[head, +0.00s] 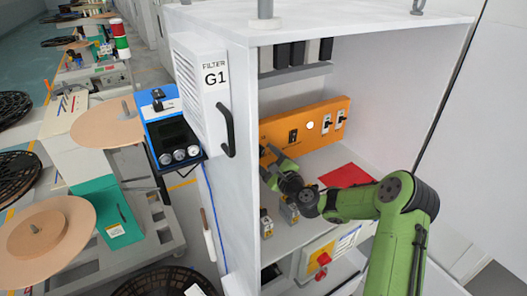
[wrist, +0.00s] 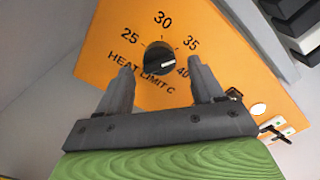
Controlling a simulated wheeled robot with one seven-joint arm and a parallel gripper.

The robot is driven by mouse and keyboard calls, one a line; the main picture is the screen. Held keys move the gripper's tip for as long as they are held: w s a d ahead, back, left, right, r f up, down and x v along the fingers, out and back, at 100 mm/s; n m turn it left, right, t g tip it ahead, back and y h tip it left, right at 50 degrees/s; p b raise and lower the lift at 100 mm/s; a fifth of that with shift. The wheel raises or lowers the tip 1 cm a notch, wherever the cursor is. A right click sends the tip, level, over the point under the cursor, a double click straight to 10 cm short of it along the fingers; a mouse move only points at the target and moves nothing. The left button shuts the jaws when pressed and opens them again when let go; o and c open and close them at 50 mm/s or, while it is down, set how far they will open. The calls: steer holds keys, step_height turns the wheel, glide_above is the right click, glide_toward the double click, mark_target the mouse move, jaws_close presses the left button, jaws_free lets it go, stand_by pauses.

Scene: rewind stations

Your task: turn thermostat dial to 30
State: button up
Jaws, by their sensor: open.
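The thermostat dial (wrist: 159,57) is a round black knob with a white pointer mark. It sits on an orange panel (wrist: 105,45) marked HEAT LIMIT C, with 25, 30, 35 and 40 around it. The white mark points right, close to the 40. My gripper (wrist: 160,66) is open, its two fingers to the left and right of the dial and apart from it in the picture. I cannot tell how far the tips are from the panel. In the head view my gripper (head: 270,166) is at the left end of the orange panel (head: 338,108), and the dial is hidden.
The panel is inside an open white cabinet, with switches (head: 326,123) and a round white light (head: 310,125) to the right. A red sheet (head: 345,176) and small metal parts (head: 289,209) lie on the shelf below. The cabinet's left wall is close to my gripper.

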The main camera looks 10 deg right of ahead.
steer(key=shift+x, duration=0.95)
steer(key=shift+c, duration=0.2)
steer(key=c, duration=1)
